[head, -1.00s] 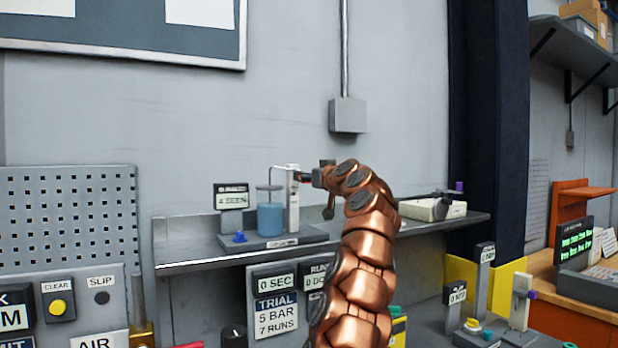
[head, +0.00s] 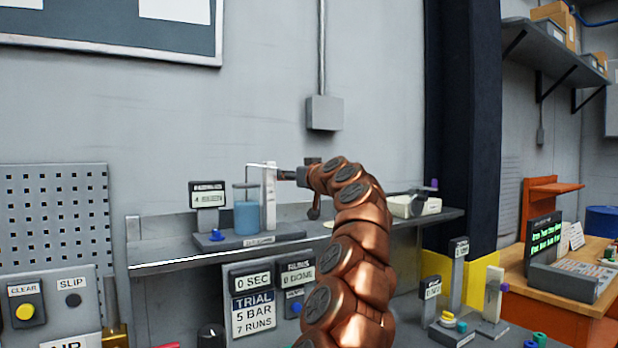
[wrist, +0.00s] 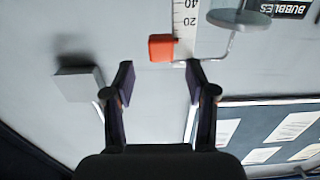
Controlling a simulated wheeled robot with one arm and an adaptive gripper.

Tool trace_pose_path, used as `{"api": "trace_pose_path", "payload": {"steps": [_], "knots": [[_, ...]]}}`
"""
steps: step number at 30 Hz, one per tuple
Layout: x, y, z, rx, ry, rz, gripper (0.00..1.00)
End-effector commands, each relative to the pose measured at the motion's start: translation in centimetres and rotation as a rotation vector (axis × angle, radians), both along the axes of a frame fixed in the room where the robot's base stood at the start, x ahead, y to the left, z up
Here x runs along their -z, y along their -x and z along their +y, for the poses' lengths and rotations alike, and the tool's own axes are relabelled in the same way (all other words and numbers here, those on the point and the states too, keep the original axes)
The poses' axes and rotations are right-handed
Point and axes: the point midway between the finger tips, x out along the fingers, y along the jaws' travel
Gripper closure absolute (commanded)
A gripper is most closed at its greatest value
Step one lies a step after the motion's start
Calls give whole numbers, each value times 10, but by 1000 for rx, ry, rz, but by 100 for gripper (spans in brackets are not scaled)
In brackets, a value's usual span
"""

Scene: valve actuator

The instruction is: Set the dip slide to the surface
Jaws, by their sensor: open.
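On the wall shelf in the head view stands a jar of blue liquid (head: 246,218) beside a white upright scale post (head: 269,196). A thin bent tube (head: 258,165) runs from the post over the jar. In the wrist view, which is upside down, the orange block (wrist: 162,47) on the scale (wrist: 186,22) looks like the dip slide. My gripper (wrist: 159,80) is open, with the orange block just beyond and between its fingertips, apart from both. In the head view my gripper (head: 287,175) is at the right of the post, near its top; the slide is hidden or too small there.
A small display (head: 207,194) and a blue knob (head: 217,235) stand left of the jar. A white device (head: 415,205) sits on the shelf (head: 165,256) to the right. A grey wall box (head: 324,113) is above my arm.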

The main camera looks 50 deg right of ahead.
Motion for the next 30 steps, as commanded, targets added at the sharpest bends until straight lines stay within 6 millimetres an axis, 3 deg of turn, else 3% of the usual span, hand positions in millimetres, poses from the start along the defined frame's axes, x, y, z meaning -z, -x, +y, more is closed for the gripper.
{"api": "trace_pose_path", "payload": {"steps": [30], "knots": [[-1, 68, 28, -1, 2, -2, 44]]}}
